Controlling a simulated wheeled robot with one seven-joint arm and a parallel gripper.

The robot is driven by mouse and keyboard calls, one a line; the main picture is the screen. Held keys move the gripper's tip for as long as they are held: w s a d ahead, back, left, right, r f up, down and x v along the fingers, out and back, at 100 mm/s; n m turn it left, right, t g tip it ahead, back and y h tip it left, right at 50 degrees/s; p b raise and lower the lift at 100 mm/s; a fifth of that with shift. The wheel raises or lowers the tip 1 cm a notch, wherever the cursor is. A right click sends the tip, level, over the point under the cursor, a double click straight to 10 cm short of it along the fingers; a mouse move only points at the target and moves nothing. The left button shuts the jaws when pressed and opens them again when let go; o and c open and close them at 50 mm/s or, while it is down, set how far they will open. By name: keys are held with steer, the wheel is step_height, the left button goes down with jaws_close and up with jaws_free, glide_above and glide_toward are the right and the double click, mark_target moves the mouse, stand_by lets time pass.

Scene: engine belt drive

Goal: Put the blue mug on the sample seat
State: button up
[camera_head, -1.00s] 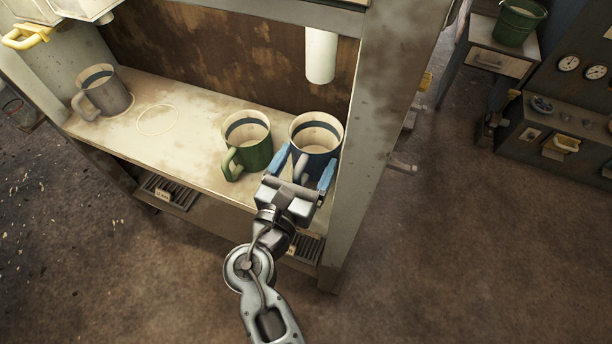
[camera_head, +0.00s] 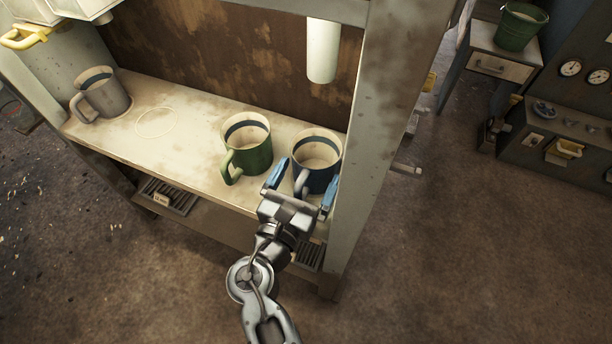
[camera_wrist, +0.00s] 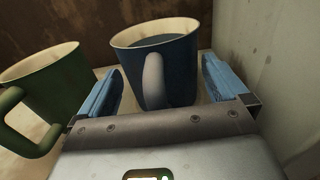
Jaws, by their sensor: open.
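The blue mug (camera_head: 319,181) stands upright at the right end of the shelf, its handle toward my gripper. My gripper (camera_head: 305,178) is open, with one blue finger on each side of the mug's near part. In the wrist view, the blue mug (camera_wrist: 183,72) is between the spread fingers (camera_wrist: 162,68), with its handle in the middle. A gap shows beside the right finger; contact at the left finger is hard to tell. A thin pale ring (camera_head: 138,131) is marked on the shelf toward the left; no label shows whether it is the sample seat.
A green mug (camera_head: 255,160) stands close left of the blue mug. A grey mug (camera_head: 107,101) stands at the shelf's left end. A post (camera_head: 372,130) rises close to the right, and a white cylinder (camera_head: 322,52) hangs above. The shelf (camera_head: 185,110) is clear around the ring.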

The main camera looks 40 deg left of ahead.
steer(key=shift+r, duration=0.15)
steer(key=p+v, duration=0.2)
steer(key=v, duration=1)
steer(key=d+f+m+g+h, duration=0.1)
steer(key=d+f+m+g, duration=0.5)
steer(key=d, duration=1)
steer(key=s+d+f+m, duration=0.3)
steer(key=s+d+m, duration=0.3)
steer(key=d+m, duration=0.45)
steer(key=s+d+r+m+t+h, duration=0.1)
steer(key=s+d+r+m, duration=0.2)
steer(key=r+m, duration=0.4)
steer(key=s+d+r+m+t+h, duration=0.1)
steer(key=s+d+r+m, duration=0.3)
steer(key=r+m, duration=0.3)
steer(key=s+d+r+m+t+h, duration=0.1)
steer(key=s+d+r+m, duration=0.2)
steer(key=d+r+m, duration=0.3)
step_height(320, 180, up, 2)
steer(key=shift+s+r+m, duration=0.15)
steer(key=shift+s+m, duration=0.2)
steer(key=shift+m, duration=0.7)
